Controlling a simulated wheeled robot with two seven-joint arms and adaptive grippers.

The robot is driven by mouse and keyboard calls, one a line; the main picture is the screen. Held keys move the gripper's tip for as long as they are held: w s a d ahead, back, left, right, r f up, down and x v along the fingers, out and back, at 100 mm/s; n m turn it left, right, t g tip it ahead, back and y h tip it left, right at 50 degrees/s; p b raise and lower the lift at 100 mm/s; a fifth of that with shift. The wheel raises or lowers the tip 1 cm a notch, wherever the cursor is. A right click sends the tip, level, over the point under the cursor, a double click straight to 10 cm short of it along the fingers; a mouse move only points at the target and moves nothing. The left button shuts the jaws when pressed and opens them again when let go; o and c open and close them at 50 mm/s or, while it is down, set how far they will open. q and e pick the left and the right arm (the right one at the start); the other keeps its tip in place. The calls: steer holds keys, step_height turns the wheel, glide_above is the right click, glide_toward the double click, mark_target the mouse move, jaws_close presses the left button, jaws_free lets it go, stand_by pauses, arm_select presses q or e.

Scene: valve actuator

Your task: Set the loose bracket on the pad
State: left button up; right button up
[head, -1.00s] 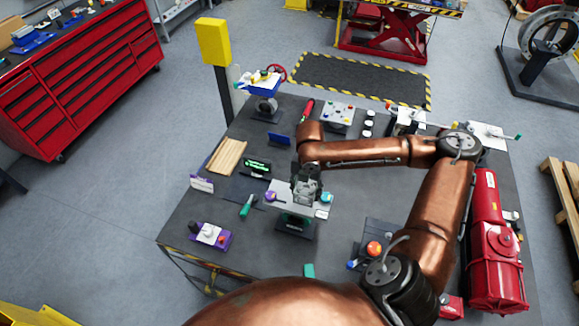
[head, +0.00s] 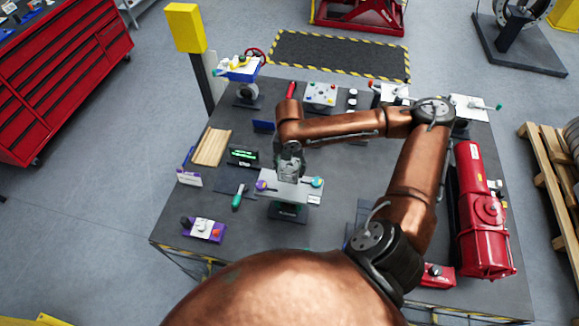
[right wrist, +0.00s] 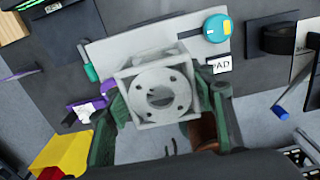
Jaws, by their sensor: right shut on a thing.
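A grey square bracket (head: 289,172) with a round flanged bore is held in my right gripper (head: 290,150). In the right wrist view the bracket (right wrist: 158,75) sits between the two dark green fingers, which are shut on its sides. It is over the light grey plate (right wrist: 125,50), near the plate's front edge. A label reading "PAD" (right wrist: 221,66) is beside that plate. The plate (head: 272,186) also shows in the head view under the bracket, on a dark stand. I cannot tell whether the bracket touches the plate. My left gripper is out of view.
A purple knob and a teal knob (head: 317,182) flank the bracket on the plate.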

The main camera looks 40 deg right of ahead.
step_height(320, 180, down, 2)
steer(key=shift+f+b, duration=0.1)
steer(key=shift+b, duration=0.2)
steer(key=shift+w+f, duration=0.1)
steer(key=shift+f, duration=0.65)
steer(key=shift+f+b, duration=0.45)
steer(key=shift+f, duration=0.4)
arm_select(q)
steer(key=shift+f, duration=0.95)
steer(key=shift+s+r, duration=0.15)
arm_select(e)
steer(key=shift+p, duration=0.55)
arm_select(q)
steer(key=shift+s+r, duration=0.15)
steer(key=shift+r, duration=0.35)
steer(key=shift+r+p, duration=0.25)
steer(key=shift+p, duration=0.1)
